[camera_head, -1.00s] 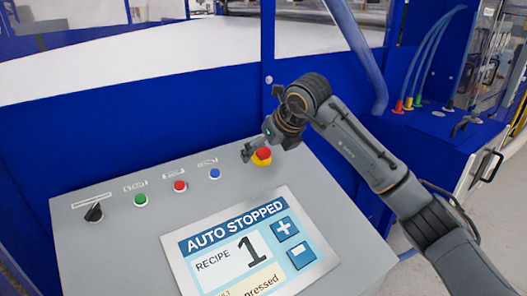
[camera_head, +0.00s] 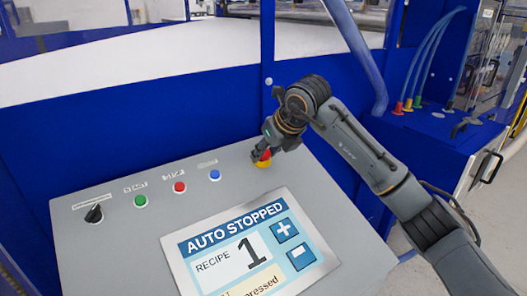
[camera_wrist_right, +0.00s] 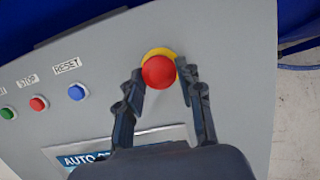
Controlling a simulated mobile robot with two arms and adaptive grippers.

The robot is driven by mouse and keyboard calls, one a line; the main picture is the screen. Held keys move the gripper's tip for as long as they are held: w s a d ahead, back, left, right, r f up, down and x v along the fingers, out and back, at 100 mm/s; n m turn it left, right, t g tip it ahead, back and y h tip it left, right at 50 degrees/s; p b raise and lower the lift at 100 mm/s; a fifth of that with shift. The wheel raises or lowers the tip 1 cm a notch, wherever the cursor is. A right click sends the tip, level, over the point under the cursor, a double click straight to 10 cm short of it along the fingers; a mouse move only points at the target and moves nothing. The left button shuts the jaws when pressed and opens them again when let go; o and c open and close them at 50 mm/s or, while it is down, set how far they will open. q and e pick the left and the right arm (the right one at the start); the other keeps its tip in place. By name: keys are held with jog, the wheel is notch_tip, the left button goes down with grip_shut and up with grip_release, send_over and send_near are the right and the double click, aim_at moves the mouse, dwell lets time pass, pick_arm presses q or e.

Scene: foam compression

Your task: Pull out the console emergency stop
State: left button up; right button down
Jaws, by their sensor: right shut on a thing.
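The emergency stop (camera_head: 265,156) is a red mushroom button on a yellow base, at the upper right of the grey console (camera_head: 120,245). In the right wrist view the red button (camera_wrist_right: 158,72) sits between the two fingertips, with its yellow base behind it. My right gripper (camera_head: 263,155) is shut on the red button; in the right wrist view its fingers (camera_wrist_right: 160,82) lie on either side of it. In the head view the fingers hide part of the button. My left gripper is not in view.
The console screen (camera_head: 245,255) reads "AUTO STOPPED", recipe 1. A black selector switch (camera_head: 94,213) and green (camera_head: 140,201), red (camera_head: 179,187) and blue (camera_head: 214,174) buttons stand left of the emergency stop. A blue machine wall (camera_head: 130,130) rises behind the console.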

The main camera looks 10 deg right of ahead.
jog(key=shift+r, duration=0.4)
jog(key=shift+c, duration=2)
grip_release()
jog(key=shift+s+d, duration=0.1)
jog(key=shift+s, duration=0.1)
jog(key=o, duration=0.4)
jog(key=shift+w, duration=0.1)
notch_tip(320, 180, up, 6)
jog(key=s+p, duration=0.2)
jog(key=shift+s+d+r+p, duration=0.2)
jog(key=shift+s+d+p, duration=0.15)
jog(key=shift+d, duration=0.1)
jog(key=shift+f, duration=0.1)
